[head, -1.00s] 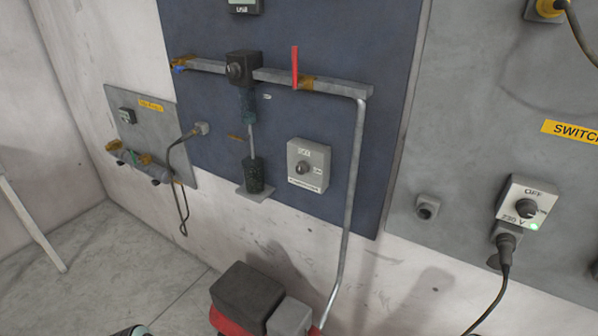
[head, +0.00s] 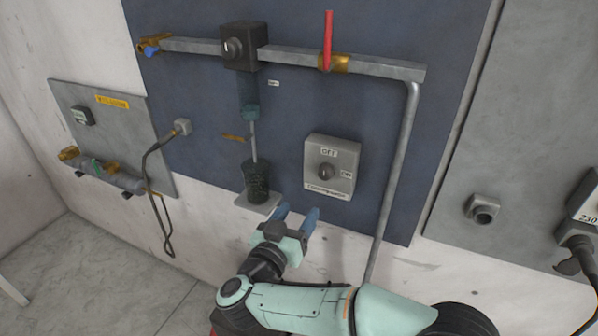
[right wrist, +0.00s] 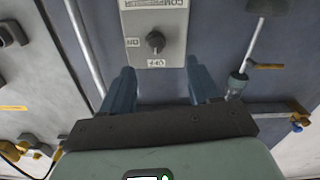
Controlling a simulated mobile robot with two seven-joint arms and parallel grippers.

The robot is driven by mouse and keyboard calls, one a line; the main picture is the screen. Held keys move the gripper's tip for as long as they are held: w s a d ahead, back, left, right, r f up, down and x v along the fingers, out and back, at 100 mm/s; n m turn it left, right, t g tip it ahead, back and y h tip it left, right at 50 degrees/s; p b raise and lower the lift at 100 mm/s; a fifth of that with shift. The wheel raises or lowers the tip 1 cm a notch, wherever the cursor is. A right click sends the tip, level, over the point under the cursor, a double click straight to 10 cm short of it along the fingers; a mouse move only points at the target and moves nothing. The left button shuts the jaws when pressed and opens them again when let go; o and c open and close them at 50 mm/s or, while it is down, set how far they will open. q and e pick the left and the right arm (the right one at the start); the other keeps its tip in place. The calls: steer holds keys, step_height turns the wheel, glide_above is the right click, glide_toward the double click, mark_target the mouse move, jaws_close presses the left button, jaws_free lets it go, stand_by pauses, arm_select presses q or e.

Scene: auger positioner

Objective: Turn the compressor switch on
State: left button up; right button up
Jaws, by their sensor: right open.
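The compressor switch (head: 332,167) is a grey box with a dark round knob (head: 326,172) on the blue panel. Its plate has "OFF" above the knob and "ON" to the right. In the right wrist view the switch box (right wrist: 171,59) appears upside down, with the knob (right wrist: 155,42) beyond and between the fingers. My right gripper (head: 297,212) is open and empty, below and left of the switch in the head view, apart from it. In the right wrist view my right gripper (right wrist: 163,88) has its two blue fingers spread. My left gripper is not in view.
A pipe with a red-handled valve (head: 327,42) runs above the switch and bends down its right side (head: 395,170). A black cylinder (head: 257,180) stands on a bracket left of the switch. A grey panel with a socket (head: 482,209) is at right.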

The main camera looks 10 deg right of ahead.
mark_target(324, 176)
steer(key=shift+h, duration=0.3)
steer(key=x, duration=0.4)
steer(key=p+x, duration=0.1)
steer(key=x, duration=0.3)
steer(key=r+x, duration=0.1)
steer(key=x, duration=0.4)
steer(key=shift+s+d, duration=0.2)
steer(key=shift+r, duration=0.1)
steer(key=c, duration=1)
